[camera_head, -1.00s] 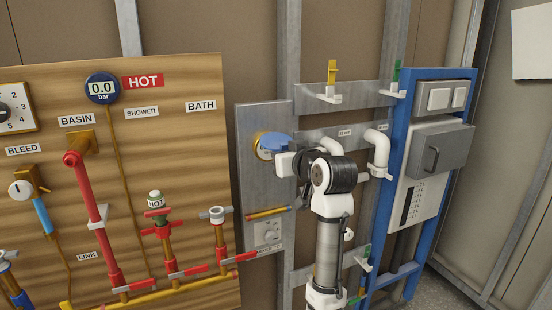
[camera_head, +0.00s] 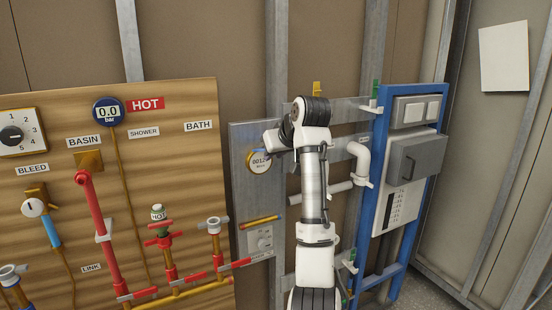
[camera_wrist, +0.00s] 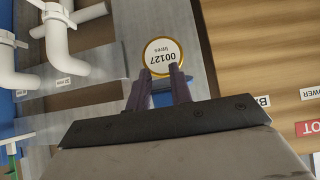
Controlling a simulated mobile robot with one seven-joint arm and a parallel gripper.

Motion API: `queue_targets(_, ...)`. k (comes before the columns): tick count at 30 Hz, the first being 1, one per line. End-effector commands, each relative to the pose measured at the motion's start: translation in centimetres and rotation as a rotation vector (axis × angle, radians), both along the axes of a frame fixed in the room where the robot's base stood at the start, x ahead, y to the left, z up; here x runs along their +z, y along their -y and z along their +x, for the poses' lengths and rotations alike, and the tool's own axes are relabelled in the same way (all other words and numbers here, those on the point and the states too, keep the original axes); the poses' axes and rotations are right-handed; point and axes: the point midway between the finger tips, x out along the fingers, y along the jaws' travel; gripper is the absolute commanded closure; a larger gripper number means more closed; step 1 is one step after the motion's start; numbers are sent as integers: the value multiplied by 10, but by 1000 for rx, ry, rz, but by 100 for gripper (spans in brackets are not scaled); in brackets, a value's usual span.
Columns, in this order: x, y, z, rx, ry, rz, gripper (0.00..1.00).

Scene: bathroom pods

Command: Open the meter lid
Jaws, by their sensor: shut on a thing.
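The round meter (camera_head: 259,162) is on the grey metal panel left of my arm. Its white face and brass rim show, and the digits 00127 can be read in the wrist view (camera_wrist: 163,55). The blue lid (camera_wrist: 163,99) is between my two dark fingers, just beside the dial, and stands away from the face. In the head view only a thin blue strip of it (camera_head: 261,150) shows by the dial's upper edge. My gripper (camera_wrist: 160,84) is shut on the lid. My wrist hides most of the lid and the fingers in the head view.
White pipes (camera_head: 361,160) and the blue-framed unit (camera_head: 383,180) stand close right of my arm. The wooden board (camera_head: 120,200) with red pipework is to the left. A copper-coloured bar (camera_head: 260,222) and a socket plate (camera_head: 261,241) are below the meter.

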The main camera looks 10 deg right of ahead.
Motion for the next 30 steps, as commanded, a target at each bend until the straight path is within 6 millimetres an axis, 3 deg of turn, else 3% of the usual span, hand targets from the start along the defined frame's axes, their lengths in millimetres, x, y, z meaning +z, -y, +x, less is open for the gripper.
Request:
queue_targets(9,4,-1,2,0,-109,-31,100)
queue_targets(24,5,-1,1,1,-124,-35,100)
queue_targets(25,5,-1,1,1,-124,-35,75)
queue_targets(30,7,-1,1,1,-119,-35,56)
